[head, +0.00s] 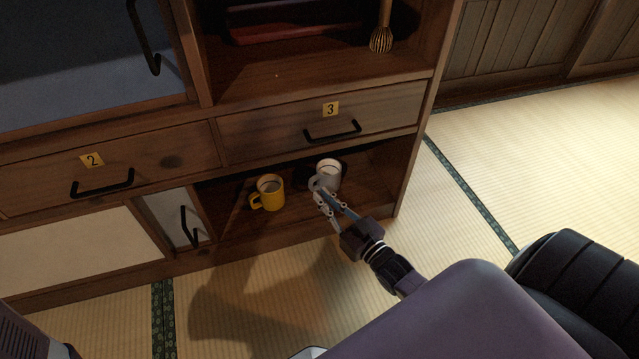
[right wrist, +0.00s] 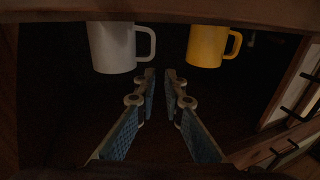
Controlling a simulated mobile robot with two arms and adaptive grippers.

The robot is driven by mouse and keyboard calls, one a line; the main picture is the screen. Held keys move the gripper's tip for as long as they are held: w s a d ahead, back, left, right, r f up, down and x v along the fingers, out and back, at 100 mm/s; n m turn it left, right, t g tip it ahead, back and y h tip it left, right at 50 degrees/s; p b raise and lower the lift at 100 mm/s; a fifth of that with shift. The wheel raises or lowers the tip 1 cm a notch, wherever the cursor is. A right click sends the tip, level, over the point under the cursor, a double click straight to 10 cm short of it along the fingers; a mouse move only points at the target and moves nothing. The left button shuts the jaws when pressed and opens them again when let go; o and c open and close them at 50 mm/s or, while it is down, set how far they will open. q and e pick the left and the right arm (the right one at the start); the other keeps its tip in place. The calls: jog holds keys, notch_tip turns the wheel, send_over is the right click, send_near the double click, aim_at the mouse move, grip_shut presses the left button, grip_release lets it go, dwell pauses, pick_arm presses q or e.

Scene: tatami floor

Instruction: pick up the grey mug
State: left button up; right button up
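The grey mug (head: 327,175) stands upright on the low open shelf under drawer 3, its handle on the left side. In the right wrist view the grey mug (right wrist: 112,48) is at the upper left, apart from the fingertips. My right gripper (head: 322,196) is at the mug's near side in the head view, overlapping its lower part. In the right wrist view my right gripper (right wrist: 160,74) has a gap between its fingers, with nothing in it. My left gripper is not in view.
A yellow mug (head: 269,192) stands on the same shelf left of the grey one; it also shows in the right wrist view (right wrist: 206,46). Drawer 3 (head: 373,113) is shut above the shelf. The cabinet's right side panel (head: 413,150) bounds the shelf. Tatami floor (head: 470,220) lies open to the right.

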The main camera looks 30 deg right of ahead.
aim_at(312, 186)
jog(key=shift+w+d+f, duration=0.15)
jog(key=shift+d+f, duration=0.15)
jog(key=shift+f, duration=0.25)
jog(key=shift+w+d+f, duration=0.1)
jog(key=shift+d+f, duration=0.15)
jog(key=shift+f, duration=0.25)
jog(key=shift+w+d+f+h+b, duration=0.1)
jog(key=shift+w+f+h+b, duration=0.05)
jog(key=shift+w+h+b, duration=0.2)
jog(key=shift+w+b, duration=0.8)
jog(key=shift+w, duration=0.2)
jog(key=w+b, duration=0.3)
jog(key=shift+w+a+f+b, duration=0.2)
jog(key=shift+a+f+b, duration=0.1)
jog(key=shift+a+b, duration=0.05)
jog(key=shift+w+r+b, duration=0.15)
jog(key=shift+w+b, duration=0.25)
jog(key=shift+w, duration=0.3)
jog(key=shift+c, duration=0.4)
grip_shut()
jog(key=shift+r, duration=0.15)
